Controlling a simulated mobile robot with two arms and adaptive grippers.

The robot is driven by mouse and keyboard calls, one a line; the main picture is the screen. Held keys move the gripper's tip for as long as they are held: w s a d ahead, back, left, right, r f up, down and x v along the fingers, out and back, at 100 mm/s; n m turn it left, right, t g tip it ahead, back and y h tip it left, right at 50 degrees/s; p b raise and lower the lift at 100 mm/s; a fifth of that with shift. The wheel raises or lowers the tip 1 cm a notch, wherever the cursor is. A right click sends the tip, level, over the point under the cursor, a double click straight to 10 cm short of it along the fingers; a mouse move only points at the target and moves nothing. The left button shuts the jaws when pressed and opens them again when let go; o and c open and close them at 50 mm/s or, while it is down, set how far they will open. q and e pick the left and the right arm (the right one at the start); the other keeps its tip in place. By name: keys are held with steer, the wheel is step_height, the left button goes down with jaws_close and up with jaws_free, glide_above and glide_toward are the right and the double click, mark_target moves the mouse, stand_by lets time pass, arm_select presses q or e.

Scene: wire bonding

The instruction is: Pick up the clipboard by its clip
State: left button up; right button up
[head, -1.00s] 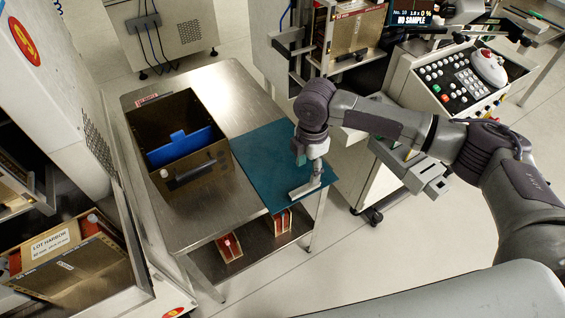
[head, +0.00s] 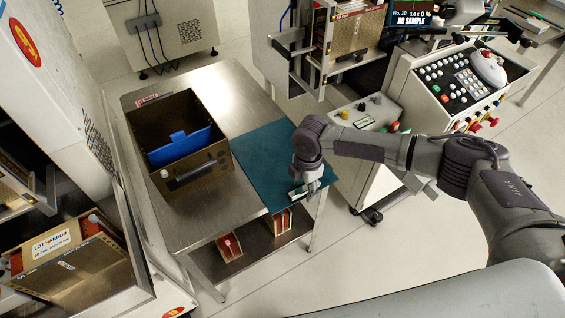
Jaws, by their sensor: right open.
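I cannot pick out a clipboard with certainty. A blue board (head: 181,147) with a small raised tab on its top edge stands in the brown bin (head: 195,176) on the steel table; I cannot tell whether it is the clipboard. My right gripper (head: 305,190) is open, pointing down low over the front right corner of the teal mat (head: 262,160). A small pale shape with a dark mark shows at its fingertips; I cannot tell whether it is a finger or a separate thing. The wrist hides part of that corner. My left gripper is out of view.
The steel table (head: 225,95) has bare room behind the bin and in front of it. Red-and-white holders (head: 229,246) stand on its lower shelf. A control console (head: 455,85) stands at the right, and a labelled rack (head: 75,265) at the lower left.

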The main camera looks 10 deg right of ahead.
jaws_close()
steer(key=shift+r, duration=0.1)
